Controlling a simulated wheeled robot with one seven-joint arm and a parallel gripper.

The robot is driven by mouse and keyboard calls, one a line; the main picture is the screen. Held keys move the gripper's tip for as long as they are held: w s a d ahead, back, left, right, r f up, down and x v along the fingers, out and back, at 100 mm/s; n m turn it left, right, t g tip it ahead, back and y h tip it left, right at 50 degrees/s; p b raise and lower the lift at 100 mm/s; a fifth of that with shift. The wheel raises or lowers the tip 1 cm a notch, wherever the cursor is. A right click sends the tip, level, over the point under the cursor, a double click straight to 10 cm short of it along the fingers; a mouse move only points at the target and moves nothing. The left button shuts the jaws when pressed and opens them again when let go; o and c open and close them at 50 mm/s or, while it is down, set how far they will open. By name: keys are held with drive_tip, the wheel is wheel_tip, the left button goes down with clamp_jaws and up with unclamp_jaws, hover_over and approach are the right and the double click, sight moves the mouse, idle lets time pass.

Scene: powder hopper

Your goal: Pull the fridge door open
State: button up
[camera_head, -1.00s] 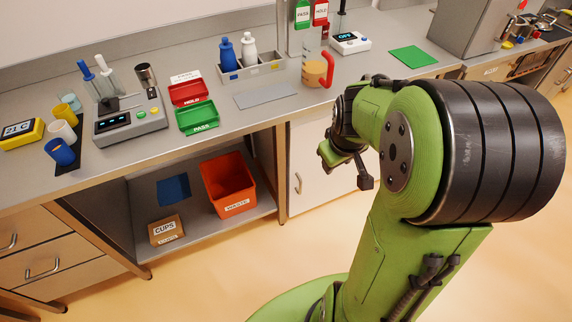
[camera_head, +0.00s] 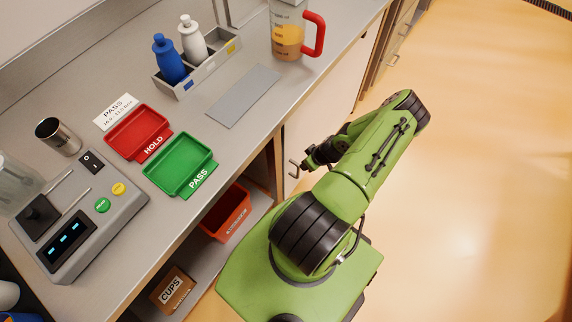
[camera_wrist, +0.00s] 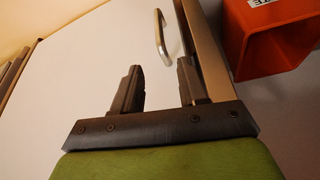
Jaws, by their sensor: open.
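The fridge door (camera_head: 318,112) is the plain white panel under the counter, and it looks closed. It fills much of the wrist view (camera_wrist: 85,55). Its bar handle (camera_wrist: 161,34) is silver and sits near the door's edge on the orange bin's side. My gripper (camera_wrist: 159,68) is open and empty. The handle appears beyond the fingertips, roughly in line with the gap between them; I see no contact. In the head view my gripper (camera_head: 309,160) is beside the door front, small and partly hidden by my arm.
An orange bin (camera_head: 226,212) stands on the open shelf left of the door; it also shows in the wrist view (camera_wrist: 272,40). A CUPS box (camera_head: 172,289) is on that shelf. The counter (camera_head: 215,75) overhangs above. The floor to the right (camera_head: 480,180) is clear.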

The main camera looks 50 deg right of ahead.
drive_tip(key=b+x, duration=0.5)
drive_tip(key=x, duration=1)
drive_tip(key=shift+f, duration=0.2)
clamp_jaws()
